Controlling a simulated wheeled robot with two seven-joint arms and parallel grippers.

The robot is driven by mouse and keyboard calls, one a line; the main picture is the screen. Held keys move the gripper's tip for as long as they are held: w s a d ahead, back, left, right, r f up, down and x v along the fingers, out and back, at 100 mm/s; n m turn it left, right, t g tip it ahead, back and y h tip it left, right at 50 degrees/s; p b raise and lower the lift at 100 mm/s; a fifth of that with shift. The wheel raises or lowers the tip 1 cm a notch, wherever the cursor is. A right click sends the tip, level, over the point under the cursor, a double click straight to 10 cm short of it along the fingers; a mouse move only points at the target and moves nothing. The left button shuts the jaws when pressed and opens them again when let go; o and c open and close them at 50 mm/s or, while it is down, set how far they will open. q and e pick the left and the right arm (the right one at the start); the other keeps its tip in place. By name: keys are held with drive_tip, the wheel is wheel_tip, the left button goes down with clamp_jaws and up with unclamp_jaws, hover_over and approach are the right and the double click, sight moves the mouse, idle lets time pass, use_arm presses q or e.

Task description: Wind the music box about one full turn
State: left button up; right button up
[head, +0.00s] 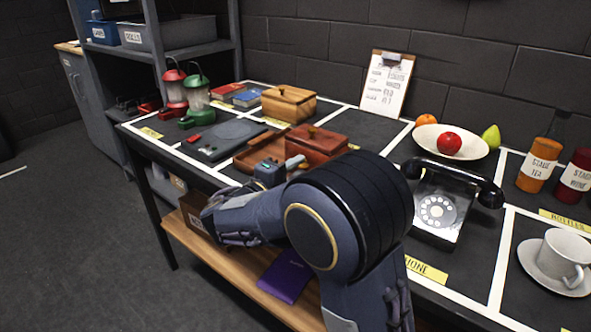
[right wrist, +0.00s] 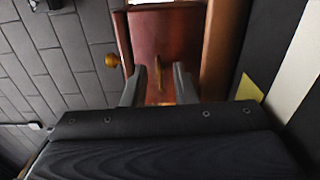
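The music box seems to be the reddish-brown wooden box (head: 322,143) with a small knob on its lid, in the middle of the table in the head view. It also fills the top of the right wrist view (right wrist: 178,32). My right gripper (head: 283,163) is at the box's near left side. In the right wrist view its two fingers (right wrist: 160,75) stand apart, pointing at the box. A thin brass-coloured piece (right wrist: 158,66), perhaps the winding key, shows between them, with gaps on both sides. My forearm hides part of the box's front. My left gripper is out of view.
A black telephone (head: 437,205) stands right of my arm. A dark flat device (head: 222,138) lies left of the box, with lanterns (head: 196,92) behind. A light wooden box (head: 288,103) and a fruit plate (head: 452,142) stand farther back.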

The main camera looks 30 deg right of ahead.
drive_tip(key=p+v, duration=0.1)
drive_tip(key=v, duration=0.6)
drive_tip(key=shift+s+a, duration=0.1)
drive_tip(key=shift+a, duration=0.25)
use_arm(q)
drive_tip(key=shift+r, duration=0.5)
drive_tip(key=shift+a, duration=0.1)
